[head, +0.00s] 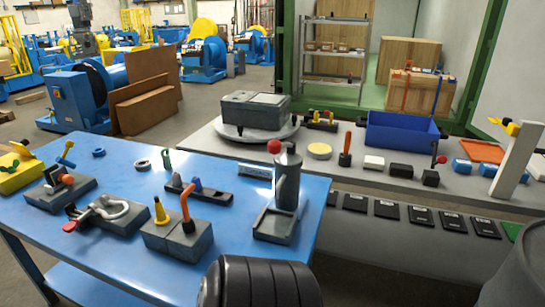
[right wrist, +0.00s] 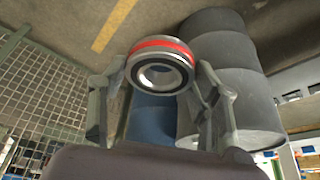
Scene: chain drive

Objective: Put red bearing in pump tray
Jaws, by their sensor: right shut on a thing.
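The red bearing (right wrist: 160,44), a dark ring with a red band and a pale inner race, is between the two fingers of my right gripper (right wrist: 155,78) in the right wrist view. The gripper is shut on it from both sides. A small grey tray (head: 273,227) is at the right end of the blue table in the head view, by a tall grey cylinder with a red ball; it looks like the pump tray. I see no bearing in its visible part. Neither gripper shows in the head view.
The blue table (head: 130,171) carries several grey fixtures on its left and front. A grey bench behind holds a blue bin (head: 402,135) and small parts. In the right wrist view, a large grey drum (right wrist: 235,85) stands behind the gripper, with wire mesh at left.

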